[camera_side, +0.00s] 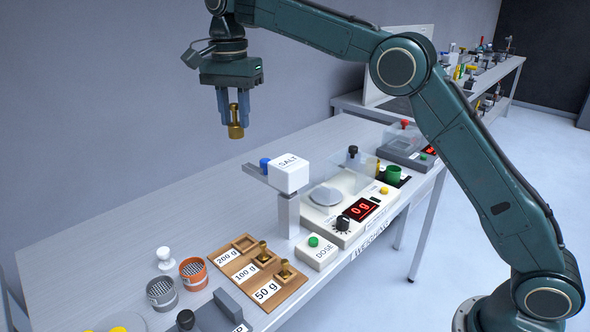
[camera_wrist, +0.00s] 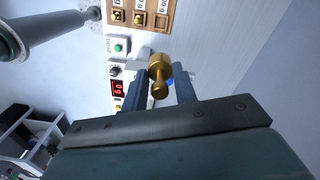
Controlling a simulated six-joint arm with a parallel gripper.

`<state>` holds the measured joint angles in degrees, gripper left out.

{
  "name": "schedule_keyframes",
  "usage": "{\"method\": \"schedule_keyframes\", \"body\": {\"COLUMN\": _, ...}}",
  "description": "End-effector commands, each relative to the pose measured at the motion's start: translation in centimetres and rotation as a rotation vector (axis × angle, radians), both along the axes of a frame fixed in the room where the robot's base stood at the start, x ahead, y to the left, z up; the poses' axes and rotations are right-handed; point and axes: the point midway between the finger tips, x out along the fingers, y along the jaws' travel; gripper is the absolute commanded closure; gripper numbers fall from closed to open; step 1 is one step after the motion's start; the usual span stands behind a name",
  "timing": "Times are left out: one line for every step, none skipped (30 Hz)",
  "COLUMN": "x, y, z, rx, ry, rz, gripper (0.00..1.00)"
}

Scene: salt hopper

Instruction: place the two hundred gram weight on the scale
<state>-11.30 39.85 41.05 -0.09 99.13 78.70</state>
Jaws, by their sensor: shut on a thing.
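My gripper (camera_side: 232,106) is shut on a brass weight (camera_side: 235,130), held upright high above the table. The weight also shows between the fingers in the wrist view (camera_wrist: 159,72). On the wooden weight holder (camera_side: 237,271), the 200 g slot is empty, while the 100 g weight (camera_side: 263,252) and the 50 g weight (camera_side: 285,268) stand in theirs. The scale's round pan (camera_side: 325,195) is bare, to the lower right of my gripper.
The white salt hopper (camera_side: 289,173) stands on a post beside the scale. A dose box with a green button (camera_side: 314,242) is in front. Orange (camera_side: 193,272) and grey (camera_side: 162,293) cups stand left of the holder. The table's back left is clear.

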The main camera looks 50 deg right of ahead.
Motion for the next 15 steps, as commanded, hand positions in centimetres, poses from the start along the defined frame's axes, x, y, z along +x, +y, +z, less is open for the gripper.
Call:
{"method": "schedule_keyframes", "body": {"x": 0.1, "y": -1.2, "z": 0.1, "rx": 0.0, "ry": -0.001, "rz": -0.007, "gripper": 1.0}}
{"method": "schedule_keyframes", "body": {"x": 0.2, "y": -1.7, "z": 0.1, "rx": -0.001, "ry": -0.001, "rz": -0.007, "gripper": 1.0}}
{"method": "schedule_keyframes", "body": {"x": 0.2, "y": -2.4, "z": 0.1, "rx": -0.001, "ry": -0.001, "rz": -0.006, "gripper": 1.0}}
{"method": "schedule_keyframes", "body": {"x": 0.2, "y": -2.9, "z": 0.1, "rx": -0.001, "ry": -0.001, "rz": -0.006, "gripper": 1.0}}
{"method": "schedule_keyframes", "body": {"x": 0.2, "y": -3.6, "z": 0.1, "rx": -0.001, "ry": -0.001, "rz": -0.007, "gripper": 1.0}}
{"method": "schedule_keyframes", "body": {"x": 0.2, "y": -4.4, "z": 0.1, "rx": -0.001, "ry": -0.001, "rz": -0.006, "gripper": 1.0}}
{"method": "schedule_keyframes", "body": {"x": 0.3, "y": -5.0, "z": 0.1, "rx": -0.001, "ry": -0.001, "rz": -0.006, "gripper": 1.0}}
{"method": "schedule_keyframes", "body": {"x": 0.3, "y": -5.7, "z": 0.1, "rx": -0.001, "ry": -0.001, "rz": -0.007, "gripper": 1.0}}
{"method": "schedule_keyframes", "body": {"x": 0.2, "y": -6.7, "z": 0.1, "rx": -0.001, "ry": 0.0, "rz": -0.006, "gripper": 1.0}}
{"method": "schedule_keyframes", "body": {"x": 0.2, "y": -7.5, "z": 0.1, "rx": -0.001, "ry": 0.0, "rz": -0.007, "gripper": 1.0}}
{"method": "schedule_keyframes", "body": {"x": 0.2, "y": -8.3, "z": 0.1, "rx": -0.001, "ry": 0.0, "rz": -0.007, "gripper": 1.0}}
{"method": "schedule_keyframes", "body": {"x": 0.1, "y": -9.6, "z": 0.1, "rx": -0.001, "ry": -0.002, "rz": -0.007, "gripper": 1.0}}
{"method": "schedule_keyframes", "body": {"x": 0.0, "y": -10.6, "z": 0.1, "rx": -0.001, "ry": -0.002, "rz": -0.007, "gripper": 1.0}}
{"method": "schedule_keyframes", "body": {"x": -0.1, "y": -11.6, "z": 0.1, "rx": -0.001, "ry": -0.002, "rz": -0.008, "gripper": 1.0}}
{"method": "schedule_keyframes", "body": {"x": -0.3, "y": -13.1, "z": 0.1, "rx": -0.002, "ry": -0.001, "rz": -0.007, "gripper": 1.0}}
